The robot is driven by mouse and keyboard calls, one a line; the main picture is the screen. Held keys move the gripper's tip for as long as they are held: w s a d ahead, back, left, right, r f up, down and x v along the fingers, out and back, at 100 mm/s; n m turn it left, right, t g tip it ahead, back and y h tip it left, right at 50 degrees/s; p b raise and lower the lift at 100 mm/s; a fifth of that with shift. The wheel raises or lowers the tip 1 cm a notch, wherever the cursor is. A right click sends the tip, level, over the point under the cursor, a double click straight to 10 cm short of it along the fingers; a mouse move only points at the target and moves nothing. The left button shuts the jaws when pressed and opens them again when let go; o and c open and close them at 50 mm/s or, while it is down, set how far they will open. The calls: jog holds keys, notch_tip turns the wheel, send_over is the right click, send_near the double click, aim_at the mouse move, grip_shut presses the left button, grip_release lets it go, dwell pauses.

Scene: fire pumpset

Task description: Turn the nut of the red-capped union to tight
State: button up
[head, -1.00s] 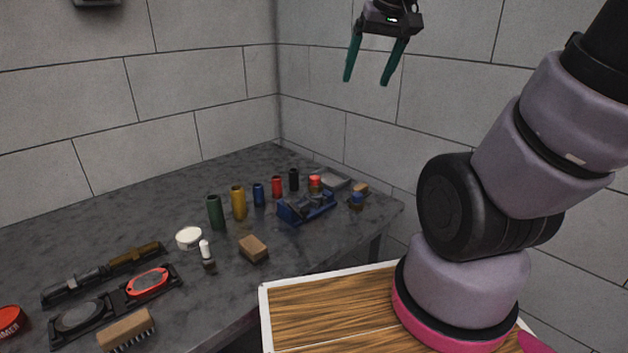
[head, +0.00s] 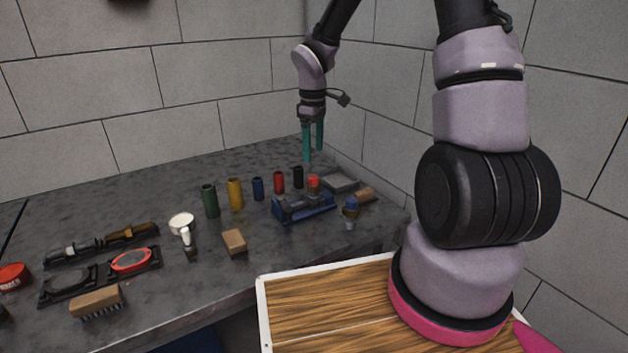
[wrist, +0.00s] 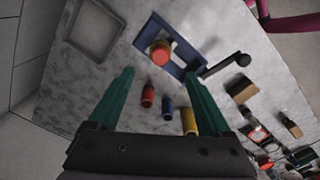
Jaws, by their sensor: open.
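The red-capped union (head: 313,182) stands upright at the blue vise (head: 303,207) near the right end of the bench. In the wrist view its round red cap (wrist: 161,50) shows from above, inside the blue vise frame (wrist: 183,66); its nut cannot be made out. My gripper (head: 313,156) points down with green fingers, open and empty, above the union in the head picture. In the wrist view the fingertips (wrist: 160,76) are spread wide, with the cap beyond them and between their lines. Nothing touches the fingers.
Red (head: 279,182), blue (head: 258,188), yellow (head: 235,194), green (head: 210,201) and black (head: 298,177) cylinders stand left of and behind the vise. A grey tray (head: 341,184) and a blue-topped piece (head: 350,207) are to its right. Walls close the back and right.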

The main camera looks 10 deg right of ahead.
aim_at(314, 177)
notch_tip(314, 177, down, 11)
jog(key=shift+w+r, duration=0.1)
dwell(0.3)
jog(key=shift+c, duration=0.3)
grip_shut()
